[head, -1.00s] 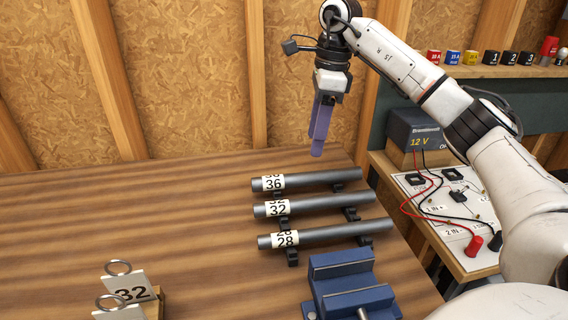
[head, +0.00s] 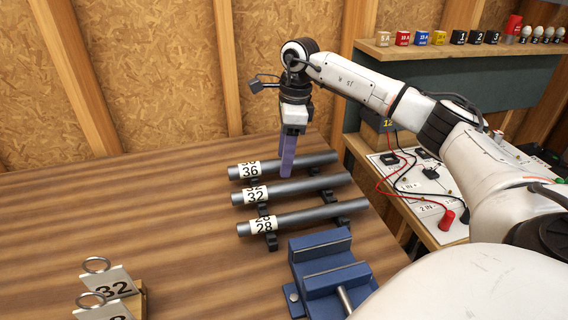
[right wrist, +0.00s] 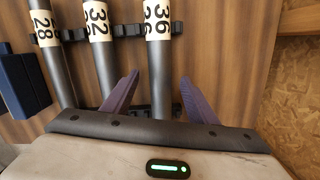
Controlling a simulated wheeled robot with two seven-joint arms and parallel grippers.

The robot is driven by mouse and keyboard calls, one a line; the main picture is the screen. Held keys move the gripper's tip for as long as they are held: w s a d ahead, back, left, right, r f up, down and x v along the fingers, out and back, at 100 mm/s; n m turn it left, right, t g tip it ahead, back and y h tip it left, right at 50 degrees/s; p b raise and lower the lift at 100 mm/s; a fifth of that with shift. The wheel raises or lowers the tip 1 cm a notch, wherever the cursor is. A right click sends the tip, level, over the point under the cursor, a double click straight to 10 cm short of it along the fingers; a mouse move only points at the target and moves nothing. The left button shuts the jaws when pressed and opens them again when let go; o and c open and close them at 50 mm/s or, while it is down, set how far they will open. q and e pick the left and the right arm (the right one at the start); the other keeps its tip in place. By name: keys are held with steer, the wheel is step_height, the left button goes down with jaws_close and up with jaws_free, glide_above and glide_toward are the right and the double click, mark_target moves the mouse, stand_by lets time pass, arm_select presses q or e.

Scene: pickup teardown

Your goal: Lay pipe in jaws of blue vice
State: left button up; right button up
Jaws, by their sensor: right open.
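Three grey pipes lie side by side on black rests on the bench: pipe 36 (head: 313,161) at the back, pipe 32 (head: 310,186) in the middle, pipe 28 (head: 318,214) in front. The blue vice (head: 328,275) stands in front of pipe 28, with no pipe seen in it. My right gripper (head: 286,172) points down at pipe 36. In the right wrist view its open purple fingers (right wrist: 158,90) stand on either side of pipe 36 (right wrist: 160,70), with nothing gripped. The vice's edge also shows there (right wrist: 22,85). My left gripper is out of view.
A tag stand with a plate marked 32 (head: 113,284) is at the front left. A side table (head: 448,238) with a 12 V box, wires and clips stands at the right. A shelf (head: 450,47) with small blocks and bulbs is above it.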

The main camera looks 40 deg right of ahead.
jaws_close()
steer(key=shift+r, duration=0.1)
steer(key=shift+r, duration=0.1)
